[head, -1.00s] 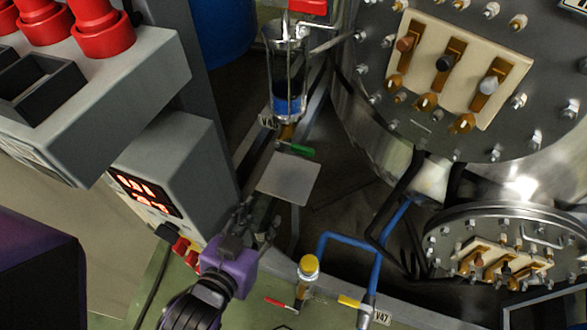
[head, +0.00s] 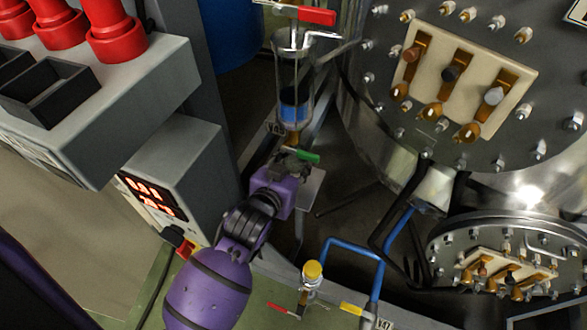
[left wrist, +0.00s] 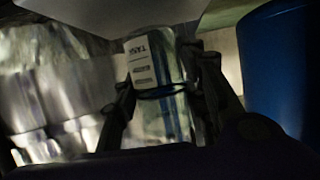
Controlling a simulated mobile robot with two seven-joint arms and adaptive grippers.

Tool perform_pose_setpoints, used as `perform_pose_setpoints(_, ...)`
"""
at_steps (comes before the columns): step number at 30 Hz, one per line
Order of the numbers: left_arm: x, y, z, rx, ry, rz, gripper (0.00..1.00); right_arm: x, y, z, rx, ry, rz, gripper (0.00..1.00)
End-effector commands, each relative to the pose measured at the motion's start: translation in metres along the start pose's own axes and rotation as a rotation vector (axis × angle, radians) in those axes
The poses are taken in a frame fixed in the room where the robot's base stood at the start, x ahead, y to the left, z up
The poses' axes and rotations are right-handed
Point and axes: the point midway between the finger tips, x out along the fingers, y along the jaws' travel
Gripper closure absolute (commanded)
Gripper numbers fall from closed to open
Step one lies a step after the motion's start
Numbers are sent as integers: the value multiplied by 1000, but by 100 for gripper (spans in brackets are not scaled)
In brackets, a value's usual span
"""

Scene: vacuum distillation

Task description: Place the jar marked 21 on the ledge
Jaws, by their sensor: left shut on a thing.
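My left gripper (head: 290,165) is over the small grey plate that looks like the ledge (head: 312,187), hiding much of it. In the left wrist view its two fingers (left wrist: 165,95) are shut on a clear glass jar (left wrist: 172,125) with a white label (left wrist: 147,60). The label shows print, but I cannot read a 21 on it. In the head view the jar is hidden by my gripper, so I cannot tell whether it touches the ledge. My right gripper is not in view.
A glass vessel with blue liquid (head: 294,108) and a green valve handle (head: 303,155) are close beyond my gripper. A yellow-capped fitting (head: 313,272) and blue pipe (head: 352,250) stand below right. A grey box with a red display (head: 165,175) is at left.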

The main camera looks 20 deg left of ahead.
Motion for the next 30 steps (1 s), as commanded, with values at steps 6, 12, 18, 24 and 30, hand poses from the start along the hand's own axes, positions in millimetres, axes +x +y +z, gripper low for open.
perform_pose_setpoints(6,3,0,15,0,-2,0,91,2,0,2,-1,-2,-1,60)
perform_pose_setpoints(12,4,0,17,0,-2,0,91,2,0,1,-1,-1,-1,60)
perform_pose_setpoints(18,4,0,18,0,-2,0,42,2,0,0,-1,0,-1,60)
perform_pose_setpoints(24,4,0,18,0,-2,0,42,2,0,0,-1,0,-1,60)
perform_pose_setpoints(30,-1,0,15,0,-3,0,42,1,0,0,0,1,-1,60)
